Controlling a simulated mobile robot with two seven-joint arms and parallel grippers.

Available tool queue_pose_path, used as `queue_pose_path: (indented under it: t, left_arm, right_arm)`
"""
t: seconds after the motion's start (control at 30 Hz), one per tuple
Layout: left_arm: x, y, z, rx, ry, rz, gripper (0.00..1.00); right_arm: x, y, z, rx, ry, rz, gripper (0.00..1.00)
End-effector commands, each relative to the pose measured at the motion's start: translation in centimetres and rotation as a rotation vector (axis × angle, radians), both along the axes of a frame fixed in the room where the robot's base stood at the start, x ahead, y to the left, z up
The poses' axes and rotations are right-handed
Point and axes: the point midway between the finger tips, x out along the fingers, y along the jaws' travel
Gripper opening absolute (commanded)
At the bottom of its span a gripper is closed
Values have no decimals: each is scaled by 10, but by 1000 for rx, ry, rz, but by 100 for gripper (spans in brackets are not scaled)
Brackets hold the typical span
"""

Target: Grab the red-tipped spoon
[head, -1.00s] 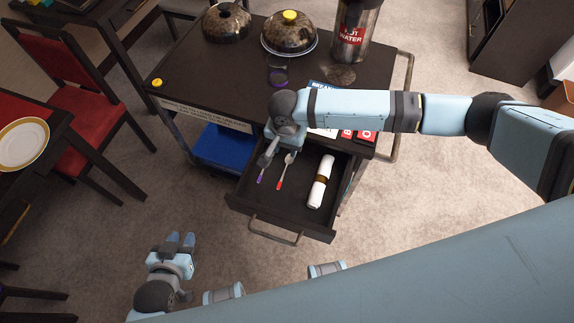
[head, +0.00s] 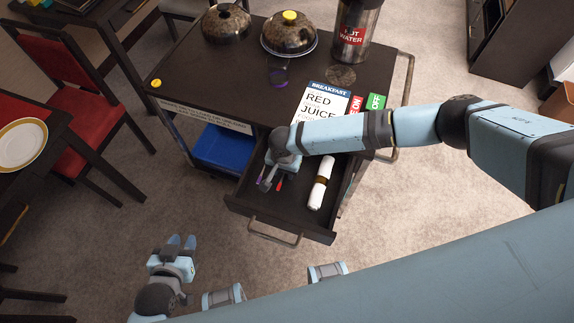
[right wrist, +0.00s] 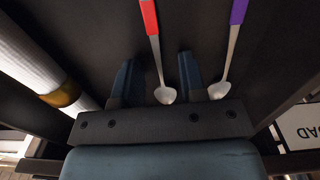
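The red-tipped spoon lies in the open drawer (head: 284,219). In the head view only its red tip (head: 279,184) shows beside my right gripper (head: 267,184). In the right wrist view the red-tipped spoon (right wrist: 150,28) lies between the two open fingers of my right gripper (right wrist: 156,65), with its bowl near the palm. Neither finger is clearly seen to touch it. A purple-tipped spoon (right wrist: 237,22) lies just outside the right-hand finger in that view. My left gripper (head: 181,242) is open and empty, low over the carpet left of the cart.
A rolled white napkin (head: 320,184) with a brown band lies in the drawer, right of the spoons. The cart top (head: 225,75) holds domed dishes, a hot water dispenser (head: 355,30) and a breakfast sign (head: 322,104). The drawer walls are close around the right gripper.

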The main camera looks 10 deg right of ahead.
Motion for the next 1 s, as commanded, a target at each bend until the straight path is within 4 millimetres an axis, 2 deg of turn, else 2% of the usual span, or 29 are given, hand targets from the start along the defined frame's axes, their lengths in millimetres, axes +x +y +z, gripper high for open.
queue_pose_path:
  t: [0.2, 0.37, 0.4, 0.77, 0.87, 1.0]
  left_arm:
    - [0, 0, 0, 0, 1, 0, 31]
    - [0, 0, 0, 0, 0, 0, 31]
    - [0, 0, 0, 0, 0, 0, 31]
    - [1, 0, 2, 0, -2, 1, 31]
    - [1, 1, 3, 0, -2, 1, 31]
    - [1, 1, 5, 0, -2, 1, 31]
  right_arm:
    - [0, 0, -1, 0, 0, 0, 38]
    - [0, 0, 0, 0, 0, 0, 2]
    - [0, 0, 0, 0, 0, 0, 0]
    - [0, 0, 1, 0, 0, 0, 0]
    - [0, 0, 7, 1, 1, 1, 0]
    - [0, 0, 26, 1, -1, 0, 0]
